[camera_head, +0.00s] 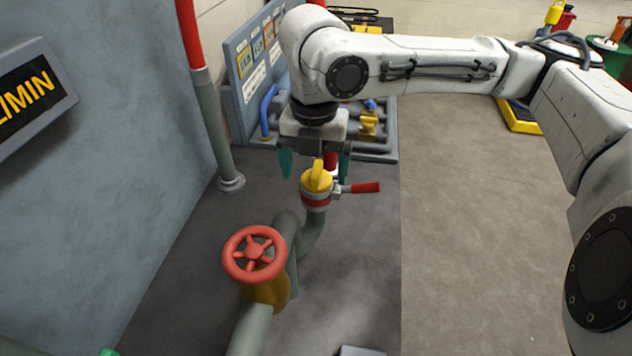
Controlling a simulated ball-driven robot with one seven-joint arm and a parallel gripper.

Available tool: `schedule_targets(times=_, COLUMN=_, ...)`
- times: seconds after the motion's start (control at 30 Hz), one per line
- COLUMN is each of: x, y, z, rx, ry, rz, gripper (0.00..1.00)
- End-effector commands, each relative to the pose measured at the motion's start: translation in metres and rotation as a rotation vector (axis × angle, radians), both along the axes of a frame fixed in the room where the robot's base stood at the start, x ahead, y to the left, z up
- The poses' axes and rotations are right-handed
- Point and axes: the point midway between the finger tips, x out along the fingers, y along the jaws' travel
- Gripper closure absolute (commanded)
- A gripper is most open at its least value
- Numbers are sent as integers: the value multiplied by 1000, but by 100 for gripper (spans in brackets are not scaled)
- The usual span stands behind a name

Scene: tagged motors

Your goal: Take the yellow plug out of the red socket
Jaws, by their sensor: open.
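The yellow plug (316,179) sits upright in the red socket (316,202), a collar with a red band on top of a grey bent pipe. My gripper (315,163) points down with its two teal fingers apart. In the picture the fingers lie left and right of the plug's upper part, with a clear gap on each side. Nothing shows held between them. I cannot tell from this one view whether the fingers are level with the plug or farther back.
A red-handled lever (364,187) sticks out right of the socket. A red valve wheel (254,254) stands nearer, at left. A panel with pipes and a brass fitting (368,123) is behind my gripper. The floor at right (480,240) is clear.

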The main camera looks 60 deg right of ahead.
Motion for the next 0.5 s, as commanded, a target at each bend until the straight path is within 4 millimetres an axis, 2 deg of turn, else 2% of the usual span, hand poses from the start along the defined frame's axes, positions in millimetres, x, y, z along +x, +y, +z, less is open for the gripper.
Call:
schedule_targets(times=0.1, x=0, y=0, z=-16, rx=1, ry=0, rz=-1, gripper=10)
schedule_targets(times=0.2, x=0, y=0, z=-23, rx=0, ry=1, rz=0, gripper=10)
schedule_targets(times=0.43, x=0, y=0, z=-24, rx=-1, ry=-1, rz=0, gripper=10)
schedule_targets(times=0.5, x=0, y=0, z=-24, rx=-1, ry=-1, rz=0, gripper=14)
